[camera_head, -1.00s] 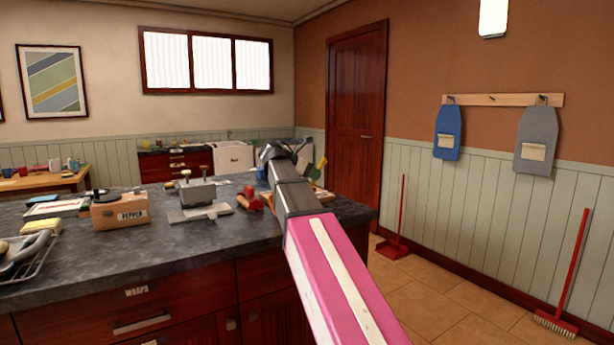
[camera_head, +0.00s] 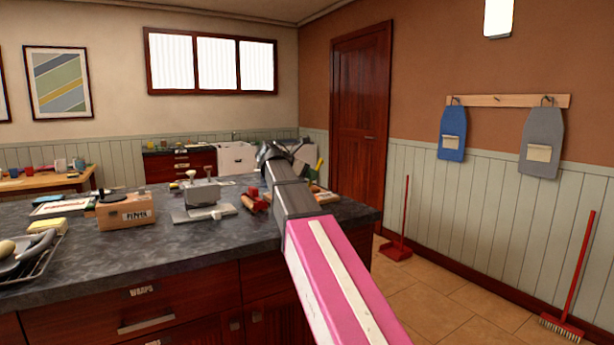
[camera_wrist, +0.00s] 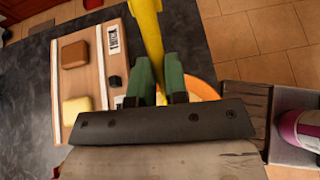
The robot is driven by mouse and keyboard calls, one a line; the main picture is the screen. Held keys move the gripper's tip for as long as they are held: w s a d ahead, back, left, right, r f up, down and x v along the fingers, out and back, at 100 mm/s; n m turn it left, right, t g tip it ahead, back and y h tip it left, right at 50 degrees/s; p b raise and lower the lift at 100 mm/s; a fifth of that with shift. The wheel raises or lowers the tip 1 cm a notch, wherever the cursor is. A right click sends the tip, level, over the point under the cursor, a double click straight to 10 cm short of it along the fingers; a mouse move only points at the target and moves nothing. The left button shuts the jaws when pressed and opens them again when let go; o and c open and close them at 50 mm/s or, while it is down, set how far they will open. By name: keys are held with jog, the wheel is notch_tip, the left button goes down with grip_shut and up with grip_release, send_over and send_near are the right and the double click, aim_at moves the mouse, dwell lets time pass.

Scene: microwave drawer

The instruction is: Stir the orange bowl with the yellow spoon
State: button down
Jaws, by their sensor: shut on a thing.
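In the wrist view my gripper (camera_wrist: 159,82) has its two green fingers shut on the yellow spoon (camera_wrist: 148,30). The spoon's yellow length runs up from between the fingers to the top edge of the picture. The orange bowl (camera_wrist: 206,88) shows only as a curved rim and part of its inside, just right of and beyond the fingers. My gripper body hides most of the bowl, so I cannot tell whether the spoon touches it. In the head view my arm hides the bowl, and a small bit of yellow (camera_head: 320,164) shows beyond the arm.
A wooden board (camera_wrist: 98,42) with blocks lies left of the gripper in the wrist view. A pink-and-white can (camera_wrist: 302,130) stands at the right. In the head view, a box (camera_head: 126,212) and a grey press (camera_head: 203,198) stand on the dark counter (camera_head: 150,258).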

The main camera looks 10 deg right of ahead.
jog(key=shift+d+r, duration=0.1)
jog(key=shift+d, duration=0.1)
jog(key=shift+w+d+r, duration=0.15)
jog(key=shift+d+r, duration=0.5)
jog(key=shift+r, duration=0.6)
jog(key=shift+w+d+r, duration=0.2)
jog(key=shift+d+r, duration=0.45)
jog(key=shift+r, duration=0.55)
jog(key=shift+w+d+r, duration=0.15)
jog(key=shift+d+r, duration=0.5)
jog(key=shift+r, duration=0.6)
jog(key=shift+r, duration=1.95)
jog(key=shift+s, duration=0.1)
